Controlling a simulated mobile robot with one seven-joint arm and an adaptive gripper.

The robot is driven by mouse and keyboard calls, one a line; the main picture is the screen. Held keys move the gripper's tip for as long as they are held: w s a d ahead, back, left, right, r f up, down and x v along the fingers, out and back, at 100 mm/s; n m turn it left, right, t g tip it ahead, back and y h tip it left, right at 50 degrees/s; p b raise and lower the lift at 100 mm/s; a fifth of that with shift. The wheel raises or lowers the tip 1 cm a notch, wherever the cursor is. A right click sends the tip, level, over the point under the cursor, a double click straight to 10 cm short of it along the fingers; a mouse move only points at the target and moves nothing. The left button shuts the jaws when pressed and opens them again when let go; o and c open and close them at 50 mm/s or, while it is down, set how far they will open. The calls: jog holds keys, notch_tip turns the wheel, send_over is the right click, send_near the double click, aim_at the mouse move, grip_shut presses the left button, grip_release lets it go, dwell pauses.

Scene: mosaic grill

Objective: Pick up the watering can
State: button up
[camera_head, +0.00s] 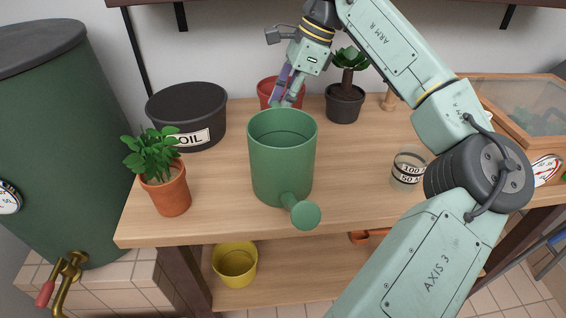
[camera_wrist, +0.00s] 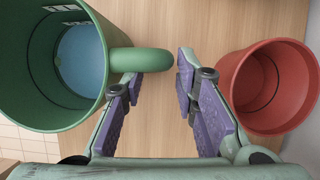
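The green watering can (camera_head: 282,160) stands upright on the wooden bench, its spout with a round rose pointing toward the head camera. In the wrist view the can (camera_wrist: 35,75) is at the left, its inside bluish, and its looped handle (camera_wrist: 142,60) sticks out to the right. My gripper (camera_head: 285,90) is behind the can in the head view, pointing down. In the wrist view my gripper (camera_wrist: 158,78) is open, its purple-padded fingers apart, with the handle at the gap between the tips. Whether a finger touches the handle I cannot tell.
A red pot (camera_wrist: 268,85) stands close to the right finger. A black soil tub (camera_head: 188,112) and a potted plant (camera_head: 168,185) are left of the can. A dark pot with a small tree (camera_head: 345,103) and a measuring cup (camera_head: 408,170) are to the right.

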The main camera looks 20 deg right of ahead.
jog(key=x, duration=0.4)
jog(key=shift+w+a+f+p, duration=0.15)
jog(key=shift+w+f+p, duration=0.1)
jog(key=shift+p, duration=0.1)
grip_shut()
jog(key=shift+r, duration=0.1)
dwell(0.4)
